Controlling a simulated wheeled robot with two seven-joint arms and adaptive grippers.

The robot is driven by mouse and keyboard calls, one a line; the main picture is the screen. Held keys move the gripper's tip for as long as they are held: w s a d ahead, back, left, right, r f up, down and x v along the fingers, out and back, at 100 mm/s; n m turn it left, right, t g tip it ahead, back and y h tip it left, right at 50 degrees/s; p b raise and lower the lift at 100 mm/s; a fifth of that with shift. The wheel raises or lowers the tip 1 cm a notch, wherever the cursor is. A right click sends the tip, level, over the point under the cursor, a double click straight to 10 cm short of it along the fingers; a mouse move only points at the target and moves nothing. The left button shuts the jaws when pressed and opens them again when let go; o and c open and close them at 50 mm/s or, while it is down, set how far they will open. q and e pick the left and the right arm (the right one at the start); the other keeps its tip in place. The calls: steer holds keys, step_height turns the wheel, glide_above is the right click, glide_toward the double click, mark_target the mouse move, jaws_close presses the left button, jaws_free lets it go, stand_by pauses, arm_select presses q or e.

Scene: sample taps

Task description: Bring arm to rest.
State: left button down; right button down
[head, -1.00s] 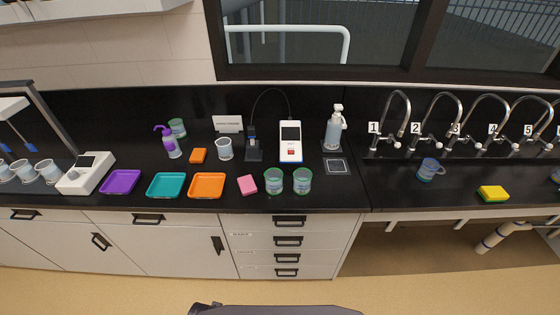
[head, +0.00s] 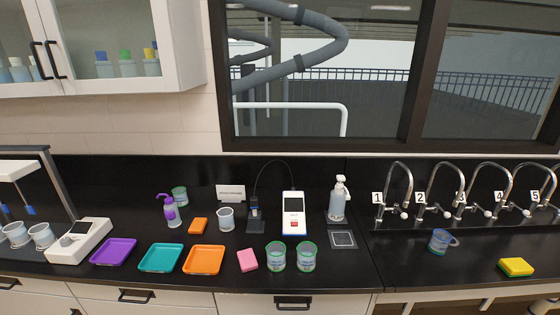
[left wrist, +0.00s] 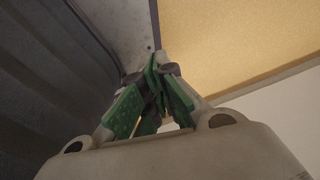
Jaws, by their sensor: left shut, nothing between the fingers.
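My left gripper (left wrist: 154,80) shows in the left wrist view, its green-padded fingers closed together with nothing between them. Behind it are a tan floor-coloured surface, a pale panel and a dark ribbed surface; no counter object is near its fingers. Neither gripper appears in the head view now. My right gripper is not seen in any view.
The black counter carries purple (head: 114,251), teal (head: 161,258) and orange (head: 204,260) trays, two green-rimmed beakers (head: 276,257) (head: 306,257), a white meter (head: 294,214), and a pump bottle (head: 338,199). Numbered taps (head: 397,190), a blue mug (head: 438,241) and a yellow sponge (head: 516,267) are right.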

arm_select(q)
steer(key=s, duration=0.1)
steer(key=s+f, duration=0.1)
steer(key=s, duration=0.1)
steer(key=s+a+f, duration=0.1)
steer(key=s, duration=0.1)
steer(key=shift+s+f, duration=0.15)
steer(key=shift+f, duration=0.1)
stand_by(0.9)
